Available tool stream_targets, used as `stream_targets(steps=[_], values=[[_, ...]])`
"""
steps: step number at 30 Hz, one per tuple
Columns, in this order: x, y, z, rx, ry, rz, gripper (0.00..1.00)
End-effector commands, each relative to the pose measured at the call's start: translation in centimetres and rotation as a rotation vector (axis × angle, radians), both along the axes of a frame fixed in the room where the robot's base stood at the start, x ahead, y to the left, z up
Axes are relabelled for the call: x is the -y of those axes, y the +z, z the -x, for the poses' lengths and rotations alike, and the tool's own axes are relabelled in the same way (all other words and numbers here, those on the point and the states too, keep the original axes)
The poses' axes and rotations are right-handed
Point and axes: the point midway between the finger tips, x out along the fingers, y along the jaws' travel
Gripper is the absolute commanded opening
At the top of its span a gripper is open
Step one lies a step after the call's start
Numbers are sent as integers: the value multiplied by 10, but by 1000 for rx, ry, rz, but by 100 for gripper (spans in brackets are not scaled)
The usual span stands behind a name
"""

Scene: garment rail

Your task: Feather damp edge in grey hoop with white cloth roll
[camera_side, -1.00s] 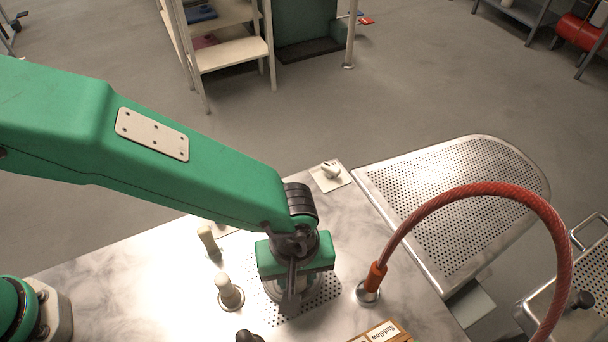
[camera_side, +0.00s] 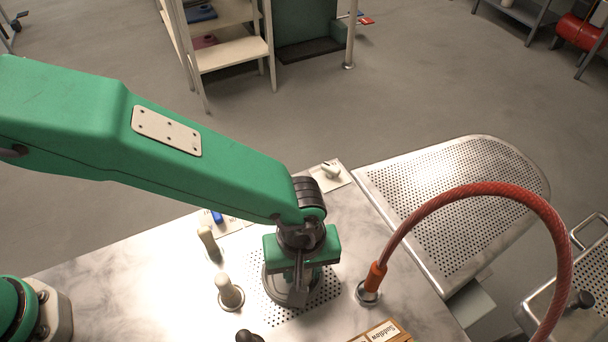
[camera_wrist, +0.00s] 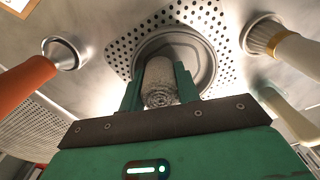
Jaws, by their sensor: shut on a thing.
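My gripper (camera_wrist: 160,78) is shut on the white cloth roll (camera_wrist: 159,92), with a finger on either side of it in the wrist view. The grey hoop (camera_wrist: 208,62) lies on a perforated patch of the worktop. The roll reaches over the hoop's inside in that view; whether it touches the surface cannot be told. In the side view my gripper (camera_side: 298,292) points down over the hoop (camera_side: 267,286), hiding much of it and the roll. The damp edge cannot be made out.
Cream-topped posts (camera_side: 228,291) (camera_side: 207,241) stand left of the hoop. An orange hose (camera_side: 376,275) arches up on the right from a metal socket. A wooden labelled box (camera_side: 383,333) and a dark knob (camera_side: 248,336) are at the front. A perforated metal shelf (camera_side: 450,200) adjoins the worktop.

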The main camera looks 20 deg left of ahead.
Motion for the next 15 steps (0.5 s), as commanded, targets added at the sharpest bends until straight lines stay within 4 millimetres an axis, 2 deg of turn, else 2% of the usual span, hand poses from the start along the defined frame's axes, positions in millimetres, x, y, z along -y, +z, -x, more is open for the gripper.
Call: stream_targets(steps=[15], values=[[-3, -1, -10, 1, 2, 3, 11]])
